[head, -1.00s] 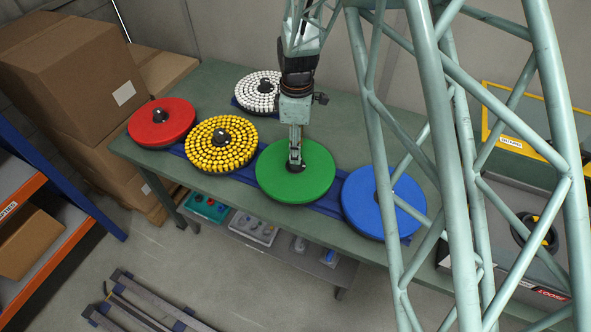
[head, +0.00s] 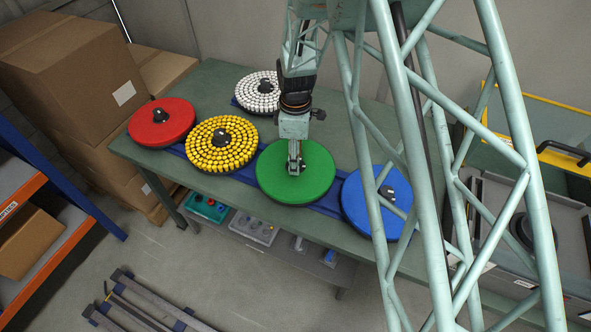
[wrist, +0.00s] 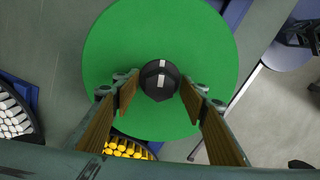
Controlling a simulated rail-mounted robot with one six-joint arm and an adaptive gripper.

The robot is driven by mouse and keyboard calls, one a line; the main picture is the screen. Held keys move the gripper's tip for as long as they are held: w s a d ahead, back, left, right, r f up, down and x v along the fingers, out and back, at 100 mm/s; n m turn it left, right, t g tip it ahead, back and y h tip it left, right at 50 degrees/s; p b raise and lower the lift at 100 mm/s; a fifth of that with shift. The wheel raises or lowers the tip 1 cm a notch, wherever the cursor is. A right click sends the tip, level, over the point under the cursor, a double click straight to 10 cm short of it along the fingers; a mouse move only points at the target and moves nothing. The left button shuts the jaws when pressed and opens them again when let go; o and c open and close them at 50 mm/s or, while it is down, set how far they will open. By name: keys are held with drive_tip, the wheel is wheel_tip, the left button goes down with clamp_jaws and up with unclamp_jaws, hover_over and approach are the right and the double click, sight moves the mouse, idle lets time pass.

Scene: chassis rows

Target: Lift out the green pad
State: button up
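The green pad (head: 312,180) is a thick round disc lying flat in the row on the green bench, between the yellow and blue ones. It fills the middle of the wrist view (wrist: 120,50), with a black knob (wrist: 159,80) at its centre. My gripper (head: 296,170) is over the pad's middle and points down. In the wrist view its two fingers (wrist: 160,97) are spread, one on each side of the knob's near side, with clear gaps to it. Nothing is held. In the head view my gripper hides the knob.
A red pad (head: 161,120), a yellow-studded disc (head: 233,159) and a blue pad (head: 360,212) share the row on a blue base. A white-studded disc (head: 250,102) stands behind. An open toolbox (head: 553,230) is at right. The bench (head: 205,80) is bare at back left.

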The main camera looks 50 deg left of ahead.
idle(0.5)
clamp_jaws()
